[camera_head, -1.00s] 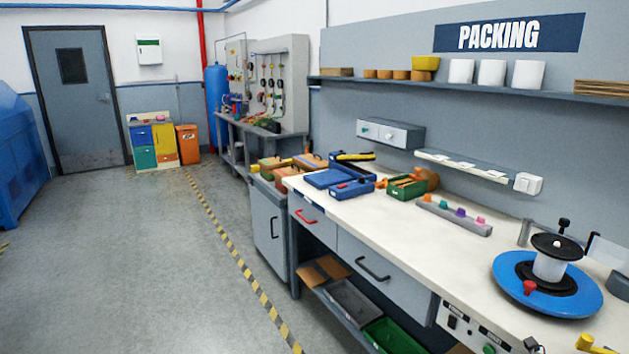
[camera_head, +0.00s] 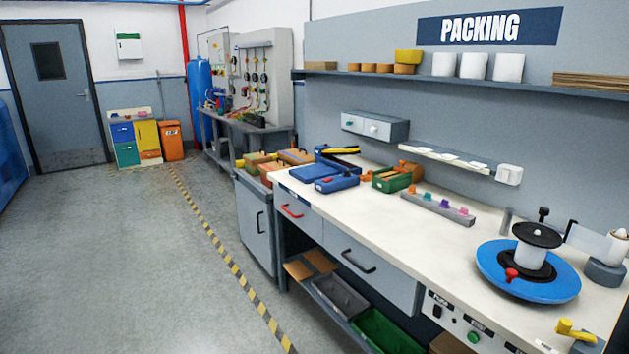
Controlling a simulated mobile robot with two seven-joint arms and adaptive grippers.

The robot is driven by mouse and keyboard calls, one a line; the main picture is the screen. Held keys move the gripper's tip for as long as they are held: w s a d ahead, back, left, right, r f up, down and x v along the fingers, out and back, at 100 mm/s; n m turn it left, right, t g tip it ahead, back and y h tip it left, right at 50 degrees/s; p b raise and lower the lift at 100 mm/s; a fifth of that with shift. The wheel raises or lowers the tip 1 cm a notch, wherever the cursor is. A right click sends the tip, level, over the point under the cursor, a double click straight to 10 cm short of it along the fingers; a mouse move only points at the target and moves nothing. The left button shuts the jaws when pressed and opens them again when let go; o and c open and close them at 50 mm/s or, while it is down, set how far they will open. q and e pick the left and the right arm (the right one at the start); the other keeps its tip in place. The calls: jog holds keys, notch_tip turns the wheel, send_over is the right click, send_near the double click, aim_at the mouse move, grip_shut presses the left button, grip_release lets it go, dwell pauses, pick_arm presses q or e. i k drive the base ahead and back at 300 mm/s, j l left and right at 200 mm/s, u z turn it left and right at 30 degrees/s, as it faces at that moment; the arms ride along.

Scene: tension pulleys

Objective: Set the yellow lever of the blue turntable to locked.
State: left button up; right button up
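The blue turntable (camera_head: 490,270) lies on the right part of the packing bench. A black and white spool (camera_head: 531,254) stands on its black hub. A small red knob (camera_head: 511,274) sits at the front of the hub. The yellow lever (camera_head: 574,331) is at the bench's front edge, below and right of the turntable. Its handle points to the upper left in the picture. Whether that is its locked side I cannot tell. Neither of my grippers is in view.
The white bench top (camera_head: 390,217) is clear left of the turntable. A strip with coloured knobs (camera_head: 437,208), a green box (camera_head: 391,181) and blue cases (camera_head: 337,184) lie farther along. A roll on a stand (camera_head: 605,272) stands right of the turntable. The floor (camera_head: 130,270) to the left is free.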

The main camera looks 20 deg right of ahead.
aim_at(565, 324)
jog(key=z, duration=1.8)
